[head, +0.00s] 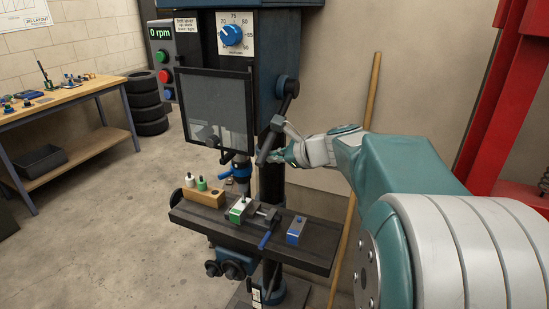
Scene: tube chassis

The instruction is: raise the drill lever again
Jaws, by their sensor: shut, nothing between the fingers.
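The drill press (340,22) stands in the middle of the head view. Its dark lever (266,150) is on the right side of the blue head, slanting down to the left from its hub. My gripper (278,153) is beside the lever's lower part, on its right. The fingers are small here and partly overlapped by the lever; I cannot tell whether they touch it. My gripper is shut with nothing in it. The guard (214,108) covers the front of the drill, and the chuck and bit area below is partly hidden.
The drill table (318,256) bears a vise (262,215), a blue block (296,230) and a wooden holder (203,197). A wooden pole (372,85) and a red frame (480,100) stand to the right. A workbench (85,92) and tires (147,105) are at left.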

